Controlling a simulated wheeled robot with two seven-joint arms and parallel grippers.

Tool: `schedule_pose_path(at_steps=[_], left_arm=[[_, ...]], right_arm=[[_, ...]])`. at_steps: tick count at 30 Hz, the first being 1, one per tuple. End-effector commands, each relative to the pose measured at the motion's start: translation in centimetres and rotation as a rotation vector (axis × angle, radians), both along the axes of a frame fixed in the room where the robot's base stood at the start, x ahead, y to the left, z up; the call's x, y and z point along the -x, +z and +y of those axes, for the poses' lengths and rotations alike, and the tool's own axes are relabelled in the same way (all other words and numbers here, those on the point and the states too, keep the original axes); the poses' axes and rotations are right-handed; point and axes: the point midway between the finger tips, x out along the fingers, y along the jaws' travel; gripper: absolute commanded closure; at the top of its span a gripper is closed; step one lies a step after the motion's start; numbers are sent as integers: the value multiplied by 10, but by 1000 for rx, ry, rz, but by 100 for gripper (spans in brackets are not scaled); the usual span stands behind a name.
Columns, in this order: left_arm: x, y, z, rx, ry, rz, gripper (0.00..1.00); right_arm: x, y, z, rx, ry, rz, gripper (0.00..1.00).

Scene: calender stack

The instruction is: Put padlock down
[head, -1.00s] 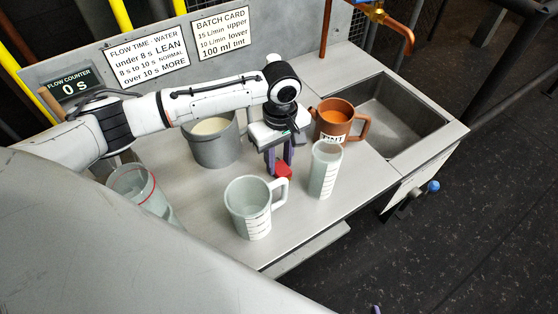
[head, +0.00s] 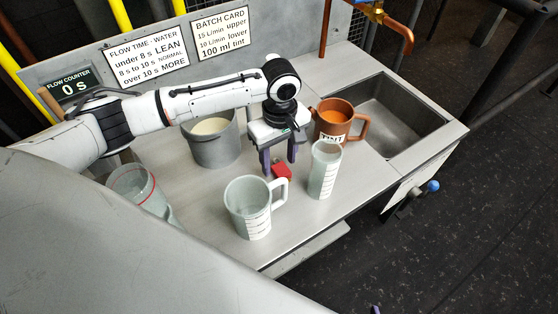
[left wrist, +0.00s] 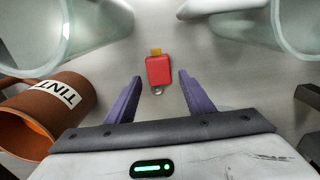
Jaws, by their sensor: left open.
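The red padlock (head: 282,172) lies on the grey worktop, between the white measuring jug and the clear graduated beaker. In the left wrist view the padlock (left wrist: 158,70) has a red body, a yellowish part at one end and a small metal part at the other. My left gripper (head: 279,168) is open, pointing down just above and behind the padlock. In the left wrist view its purple fingers (left wrist: 157,86) stand apart on either side, with the padlock ahead between them and not touching either.
The white measuring jug (head: 246,210) and graduated beaker (head: 324,172) stand close by. A brown TINT jug (head: 331,124) stands behind, near the sink (head: 402,115). A grey pot (head: 213,147) and a clear red-ringed vessel (head: 138,188) are to the left.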

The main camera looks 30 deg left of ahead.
Motion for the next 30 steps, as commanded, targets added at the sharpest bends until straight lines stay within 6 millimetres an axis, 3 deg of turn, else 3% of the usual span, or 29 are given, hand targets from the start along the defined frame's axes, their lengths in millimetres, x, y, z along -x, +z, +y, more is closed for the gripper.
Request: schedule_pose_path(at_steps=[9,15,21,30], left_arm=[[-1,70,-1,3,-1,-4,52],[-1,101,-2,2,0,-3,52],[0,112,-2,1,-1,0,52],[-2,112,-1,-1,-1,-5,52]], right_arm=[[0,8,0,0,0,0,49],[0,10,0,0,0,0,49],[0,11,0,0,0,0,49],[1,10,0,0,0,1,49]])
